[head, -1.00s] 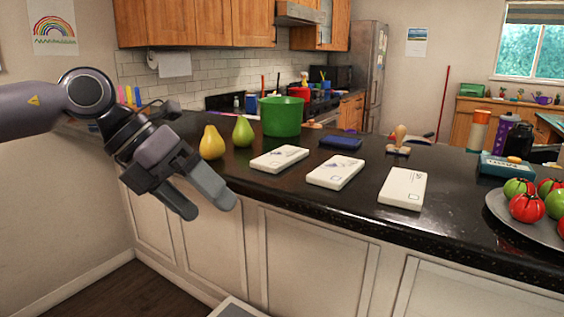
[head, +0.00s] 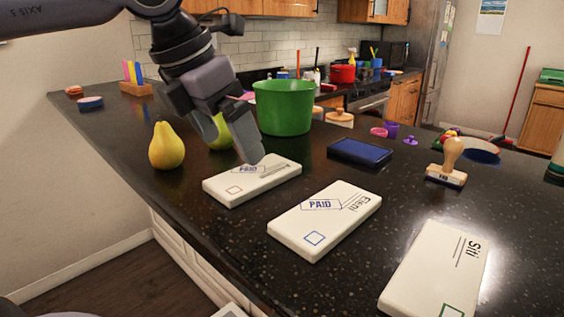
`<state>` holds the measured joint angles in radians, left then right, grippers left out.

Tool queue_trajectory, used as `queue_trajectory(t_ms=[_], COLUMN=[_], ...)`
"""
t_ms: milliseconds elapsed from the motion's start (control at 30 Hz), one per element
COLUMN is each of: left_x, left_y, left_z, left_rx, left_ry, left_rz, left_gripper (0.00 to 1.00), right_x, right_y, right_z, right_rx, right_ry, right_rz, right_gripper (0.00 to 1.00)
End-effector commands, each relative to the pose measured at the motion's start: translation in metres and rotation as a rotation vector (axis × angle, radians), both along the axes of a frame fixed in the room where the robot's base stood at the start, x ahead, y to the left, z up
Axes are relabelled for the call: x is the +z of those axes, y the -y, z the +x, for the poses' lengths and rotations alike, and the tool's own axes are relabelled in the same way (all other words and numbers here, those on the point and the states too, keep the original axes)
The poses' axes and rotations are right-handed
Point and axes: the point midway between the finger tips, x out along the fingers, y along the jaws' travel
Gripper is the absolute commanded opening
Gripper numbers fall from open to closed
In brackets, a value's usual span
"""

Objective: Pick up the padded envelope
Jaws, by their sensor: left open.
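Three white padded envelopes lie flat in a row on the dark counter. The left envelope (head: 232,188) has a red square and a "PAID" mark. The middle envelope (head: 290,228) has a blue square and a "PAID" mark. The right envelope (head: 428,270) has a green square and the name "Siti", with no "PAID" mark in view. My left gripper (head: 232,150) is open and points down at the far edge of the left envelope, one finger in front of part of it. I cannot tell whether it touches. My right gripper is not in view.
A yellow pear (head: 166,147) and a green pear (head: 219,133) stand near the gripper, with a green pot (head: 283,108) behind. A blue ink pad (head: 360,151) and a wooden stamp (head: 450,160) lie beyond the envelopes. The counter's front left edge is clear.

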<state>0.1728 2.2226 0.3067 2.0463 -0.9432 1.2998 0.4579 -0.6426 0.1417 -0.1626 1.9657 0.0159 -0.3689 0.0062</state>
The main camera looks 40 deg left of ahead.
Motion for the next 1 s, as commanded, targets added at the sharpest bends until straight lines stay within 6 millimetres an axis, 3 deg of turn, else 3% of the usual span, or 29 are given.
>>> queue_trajectory(t_ms=[167, 700, 1000], left_x=[-0.006, -0.061, -0.064], left_y=[0.000, 0.001, 0.001], left_z=[0.003, 0.031, 0.033], left_rx=[-0.001, -0.001, -0.001], left_ry=[-0.001, -0.002, 0.001], left_rz=[-0.002, -0.002, -0.003], left_gripper=[1.00, 1.00, 0.97], right_x=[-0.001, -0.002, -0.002], right_y=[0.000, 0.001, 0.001], right_z=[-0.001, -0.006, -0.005], right_rx=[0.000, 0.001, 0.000], right_ry=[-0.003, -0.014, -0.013], right_rz=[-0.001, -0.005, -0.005], right_gripper=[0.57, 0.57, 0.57])
